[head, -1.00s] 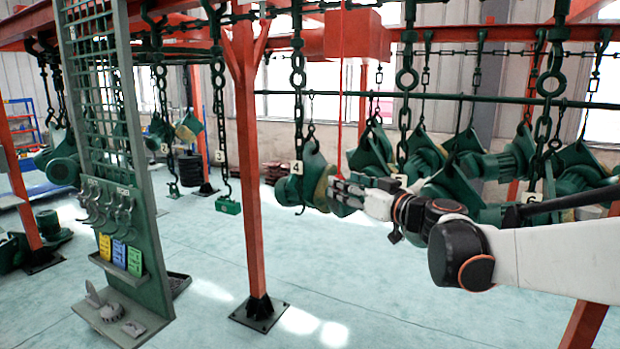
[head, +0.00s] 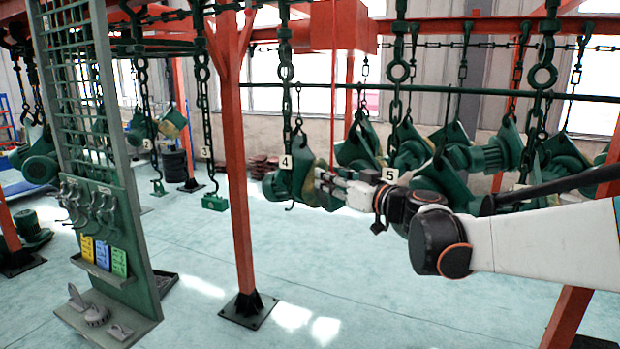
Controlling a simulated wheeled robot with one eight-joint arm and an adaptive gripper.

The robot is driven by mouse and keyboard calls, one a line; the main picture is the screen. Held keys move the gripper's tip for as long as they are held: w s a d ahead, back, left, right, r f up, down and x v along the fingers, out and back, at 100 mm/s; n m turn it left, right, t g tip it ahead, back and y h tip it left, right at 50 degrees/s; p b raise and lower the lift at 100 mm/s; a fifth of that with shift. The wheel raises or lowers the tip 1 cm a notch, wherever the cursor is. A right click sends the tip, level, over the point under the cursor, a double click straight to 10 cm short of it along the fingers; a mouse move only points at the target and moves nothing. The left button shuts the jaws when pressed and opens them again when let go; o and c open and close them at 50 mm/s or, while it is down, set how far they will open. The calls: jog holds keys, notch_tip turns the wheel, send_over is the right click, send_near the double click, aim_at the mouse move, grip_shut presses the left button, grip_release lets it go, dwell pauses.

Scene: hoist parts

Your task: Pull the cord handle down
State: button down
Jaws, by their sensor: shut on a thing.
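A thin red cord (head: 333,95) hangs from the red box (head: 334,26) on the overhead beam. It runs straight down to my gripper (head: 326,182). My gripper is at the cord's lower end, in front of the green hoist parts near tag 4. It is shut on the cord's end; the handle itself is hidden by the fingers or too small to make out. My arm reaches in from the right.
Green hoist parts (head: 288,182) hang on chains behind and beside my gripper. A red post (head: 236,170) stands left of it. A tool board (head: 105,215) with hooks and coloured packs is at the far left. The floor (head: 330,290) in front is clear.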

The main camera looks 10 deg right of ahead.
aim_at(332, 155)
notch_tip(332, 155, down, 4)
jog(key=b, duration=0.2)
jog(key=shift+f+b, duration=0.1)
jog(key=shift+b, duration=0.25)
jog(key=c, duration=1.2)
grip_release()
jog(key=shift+c, duration=0.2)
notch_tip(332, 155, up, 10)
jog(key=shift+s, duration=0.15)
